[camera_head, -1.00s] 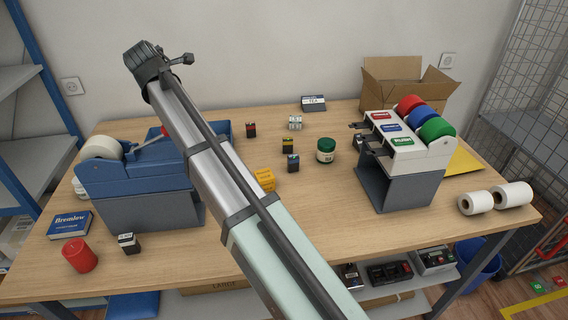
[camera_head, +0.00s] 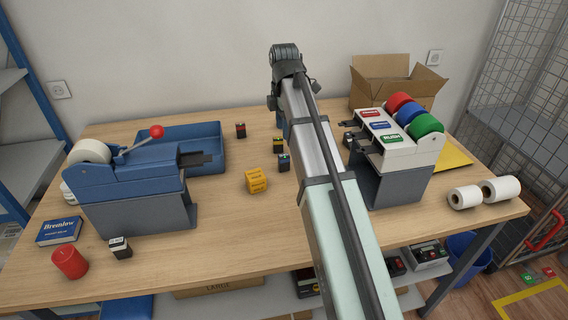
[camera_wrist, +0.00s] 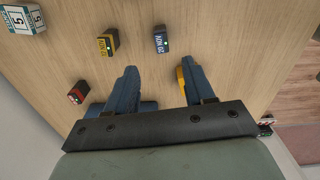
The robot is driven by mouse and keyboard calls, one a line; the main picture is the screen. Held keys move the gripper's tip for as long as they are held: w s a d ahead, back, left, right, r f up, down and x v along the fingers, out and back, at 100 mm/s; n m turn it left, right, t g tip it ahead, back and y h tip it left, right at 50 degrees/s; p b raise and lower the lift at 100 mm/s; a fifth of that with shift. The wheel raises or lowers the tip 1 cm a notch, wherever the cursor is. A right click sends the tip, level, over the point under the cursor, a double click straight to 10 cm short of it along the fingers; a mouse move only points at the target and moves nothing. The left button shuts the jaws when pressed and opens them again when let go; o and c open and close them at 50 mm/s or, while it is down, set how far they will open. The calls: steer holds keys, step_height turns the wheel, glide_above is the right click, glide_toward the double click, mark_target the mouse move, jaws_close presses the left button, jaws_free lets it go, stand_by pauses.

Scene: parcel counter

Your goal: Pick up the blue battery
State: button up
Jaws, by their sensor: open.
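The blue battery (camera_head: 284,162) is a small dark block with a blue top, upright on the table left of my arm in the head view. In the wrist view the blue battery (camera_wrist: 160,39) lies beyond the fingertips, roughly in line with the gap between them. My gripper (camera_wrist: 158,67) is open, with nothing held between its two blue fingers. In the head view my arm hides most or all of the gripper.
A yellow battery (camera_head: 278,146) stands close beside the blue one, with a red battery (camera_head: 240,130) farther left. A yellow cube (camera_head: 257,180) sits nearer the front. A blue tape dispenser (camera_head: 130,195) and tray (camera_head: 205,135) stand left, a label dispenser (camera_head: 390,165) right.

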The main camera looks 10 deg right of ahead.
mark_target(284, 155)
step_height(284, 155, down, 8)
steer(key=shift+s+d+r, duration=0.15)
steer(key=shift+a+f, duration=0.2)
steer(key=shift+f, duration=2.9)
steer(key=shift+c, duration=0.3)
jaws_close()
steer(key=shift+r, duration=0.1)
